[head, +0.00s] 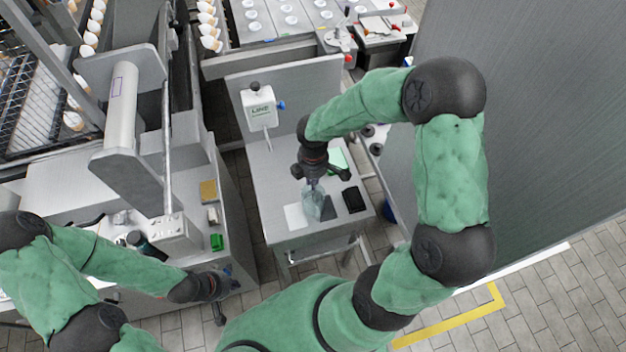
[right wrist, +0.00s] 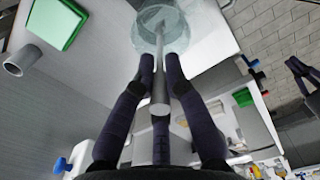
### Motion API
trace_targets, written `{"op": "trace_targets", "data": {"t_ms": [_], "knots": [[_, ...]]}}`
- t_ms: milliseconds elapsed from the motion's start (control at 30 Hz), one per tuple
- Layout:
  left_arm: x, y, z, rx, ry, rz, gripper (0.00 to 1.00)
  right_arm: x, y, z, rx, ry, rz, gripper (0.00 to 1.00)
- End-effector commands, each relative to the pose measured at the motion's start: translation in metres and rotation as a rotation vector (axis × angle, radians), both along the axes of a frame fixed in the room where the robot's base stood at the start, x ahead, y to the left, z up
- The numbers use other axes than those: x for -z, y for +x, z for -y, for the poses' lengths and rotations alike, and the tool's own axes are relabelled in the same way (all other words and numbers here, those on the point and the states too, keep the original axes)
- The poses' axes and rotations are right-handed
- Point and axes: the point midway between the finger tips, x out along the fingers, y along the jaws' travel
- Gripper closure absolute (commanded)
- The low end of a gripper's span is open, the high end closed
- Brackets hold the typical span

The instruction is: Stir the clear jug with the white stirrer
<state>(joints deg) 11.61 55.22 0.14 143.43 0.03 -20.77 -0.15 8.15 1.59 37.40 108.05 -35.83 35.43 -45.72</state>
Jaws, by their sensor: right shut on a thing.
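The clear jug (head: 313,204) stands on the small metal table in the head view, below my right gripper (head: 313,182). In the right wrist view the jug (right wrist: 174,47) is at the top, its round opening facing me. My right gripper (right wrist: 160,64) is shut on the white stirrer (right wrist: 159,92), which looks pale grey here. The stirrer's far end reaches into the jug's opening; its depth is hard to judge. My left gripper (head: 230,303) is empty at the lower left, fingers apart, away from the jug.
A white pad (head: 296,216) and a black pad (head: 353,199) lie beside the jug. A green tray (right wrist: 56,22) lies on the same table (head: 270,185). A white dispenser (head: 259,108) stands at its back. A grey wall rises on the right.

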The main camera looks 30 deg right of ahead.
Motion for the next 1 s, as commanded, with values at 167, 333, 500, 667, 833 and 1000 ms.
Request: {"op": "trace_targets", "data": {"t_ms": [167, 333, 500, 667, 833, 1000], "knots": [[-0.013, 0.0, 0.0, 0.0, 0.0, 0.0, 1.0, -0.015, 0.0, 0.0, 0.0, 0.0, 0.0, 1.0], [-0.023, 0.0, 0.0, 0.0, 0.0, 0.0, 1.0, -0.027, 0.0, 0.0, 0.001, 0.0, 0.0, 1.0], [-0.032, 0.0, 0.0, 0.0, 0.0, 0.0, 1.0, -0.039, 0.0, 0.0, 0.001, 0.0, 0.0, 1.0], [-0.041, 0.0, 0.0, 0.0, 0.0, 0.0, 1.0, -0.049, 0.0, 0.0, 0.001, 0.0, 0.0, 1.0], [-0.051, 0.0, 0.0, 0.0, 0.0, 0.0, 1.0, -0.061, 0.0, 0.0, 0.0, 0.0, 0.0, 1.0], [-0.059, 0.0, 0.0, 0.0, 0.0, 0.0, 1.0, -0.071, 0.0, 0.0, 0.0, 0.0, 0.0, 1.0]]}}
